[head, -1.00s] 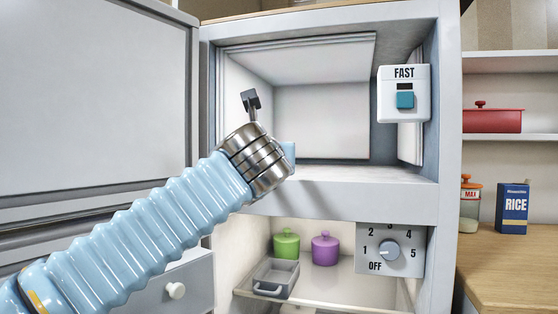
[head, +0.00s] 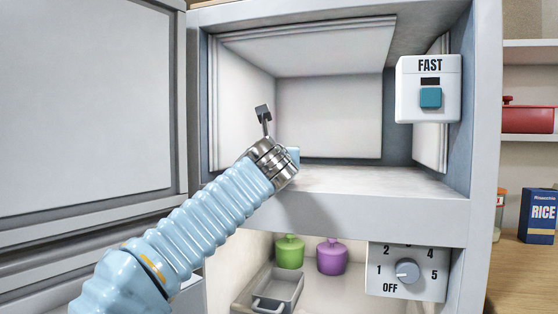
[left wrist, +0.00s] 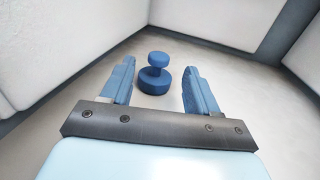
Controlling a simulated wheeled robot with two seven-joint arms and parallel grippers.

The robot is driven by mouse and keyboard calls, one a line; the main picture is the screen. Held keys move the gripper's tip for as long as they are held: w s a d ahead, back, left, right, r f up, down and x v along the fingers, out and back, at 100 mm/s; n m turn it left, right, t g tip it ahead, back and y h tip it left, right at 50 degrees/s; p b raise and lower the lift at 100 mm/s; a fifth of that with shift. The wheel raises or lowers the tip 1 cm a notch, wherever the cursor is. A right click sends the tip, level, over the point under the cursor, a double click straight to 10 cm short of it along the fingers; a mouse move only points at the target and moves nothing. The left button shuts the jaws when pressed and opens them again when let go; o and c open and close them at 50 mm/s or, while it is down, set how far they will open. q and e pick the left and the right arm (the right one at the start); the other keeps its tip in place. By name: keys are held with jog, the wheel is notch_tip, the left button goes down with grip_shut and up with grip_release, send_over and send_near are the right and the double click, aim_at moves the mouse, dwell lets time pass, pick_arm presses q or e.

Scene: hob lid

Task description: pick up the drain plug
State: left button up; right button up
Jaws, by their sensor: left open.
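The drain plug (left wrist: 155,76) is a blue piece with a round knob above a wider round base. In the left wrist view it stands upright on the pale floor of the white-walled compartment. My left gripper (left wrist: 158,72) is open, with one blue finger on each side of the plug in that picture; I cannot tell whether either touches it. In the head view my left arm reaches in from the left to the compartment opening, and its wrist (head: 272,163) hides the plug and most of the gripper. My right gripper is not in view.
A white box marked FAST with a teal button (head: 430,98) hangs at the compartment's upper right. Below are a dial (head: 407,271), a green pot (head: 290,252), a purple pot (head: 332,257) and a grey tray (head: 288,286). A large door panel (head: 85,110) stands open at left.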

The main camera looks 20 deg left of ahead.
pick_arm(q)
jog(key=w, duration=0.2)
jog(key=w+a+p, duration=0.1)
jog(key=w, duration=0.1)
jog(key=shift+p, duration=0.3)
jog(key=shift+w+f, duration=0.1)
jog(key=shift+w, duration=0.1)
jog(key=c, duration=1.1)
